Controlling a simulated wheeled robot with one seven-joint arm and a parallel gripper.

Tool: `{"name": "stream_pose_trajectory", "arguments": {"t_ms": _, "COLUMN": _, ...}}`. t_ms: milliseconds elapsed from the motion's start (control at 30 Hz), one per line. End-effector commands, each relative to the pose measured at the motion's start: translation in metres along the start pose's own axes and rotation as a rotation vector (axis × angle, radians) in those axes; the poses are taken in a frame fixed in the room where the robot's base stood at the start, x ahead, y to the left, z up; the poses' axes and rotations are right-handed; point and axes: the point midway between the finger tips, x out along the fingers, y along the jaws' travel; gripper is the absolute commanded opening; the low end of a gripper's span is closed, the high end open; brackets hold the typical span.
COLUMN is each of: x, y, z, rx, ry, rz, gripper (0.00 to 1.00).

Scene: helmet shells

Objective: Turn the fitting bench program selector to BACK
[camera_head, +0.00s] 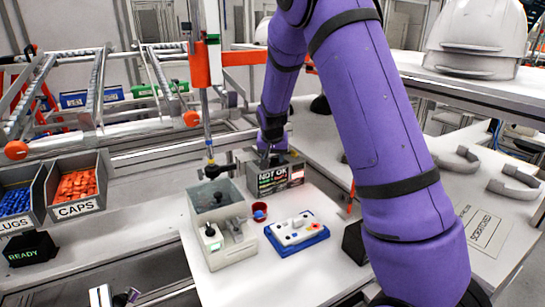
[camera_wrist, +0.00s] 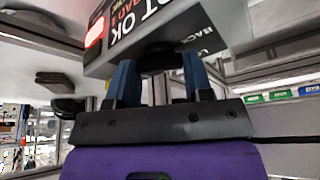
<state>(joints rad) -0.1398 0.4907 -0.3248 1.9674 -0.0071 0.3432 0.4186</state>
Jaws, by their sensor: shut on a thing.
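The program selector is a dark round knob (camera_wrist: 158,58) on a grey box (camera_wrist: 110,62) with a NOT OK display, seen tilted in the wrist view. The word BACK is printed on the box face to the right of the knob, with another label partly cut off. My gripper (camera_wrist: 160,78) has its two blue fingers closed on either side of the knob. Which mark the selector points at cannot be told. In the head view the NOT OK box (camera_head: 278,180) stands at the back of the white bench, and my gripper (camera_head: 270,150) is at it, hiding the knob.
A clear-topped test unit (camera_head: 225,225), a red cup (camera_head: 260,211) and a blue tray with a white plate (camera_head: 296,234) stand in front of the box. Bins of plugs (camera_head: 17,198) and caps (camera_head: 77,187) are at left. White helmets (camera_head: 475,35) sit on the right shelf.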

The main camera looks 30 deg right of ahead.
Motion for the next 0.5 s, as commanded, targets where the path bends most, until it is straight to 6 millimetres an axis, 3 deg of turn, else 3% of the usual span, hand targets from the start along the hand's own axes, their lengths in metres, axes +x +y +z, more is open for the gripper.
{"name": "stream_pose_trajectory", "arguments": {"t_ms": 367, "x": -0.0002, "y": 0.0003, "z": -0.0002, "rx": -0.021, "ry": 0.001, "rz": -0.008, "gripper": 0.23}}
{"name": "stream_pose_trajectory", "arguments": {"t_ms": 400, "x": -0.0002, "y": 0.0003, "z": -0.0002, "rx": -0.021, "ry": 0.001, "rz": -0.008, "gripper": 0.56}}
{"name": "stream_pose_trajectory", "arguments": {"t_ms": 500, "x": -0.0002, "y": 0.0002, "z": -0.0002, "rx": -0.021, "ry": 0.001, "rz": -0.008, "gripper": 0.72}}
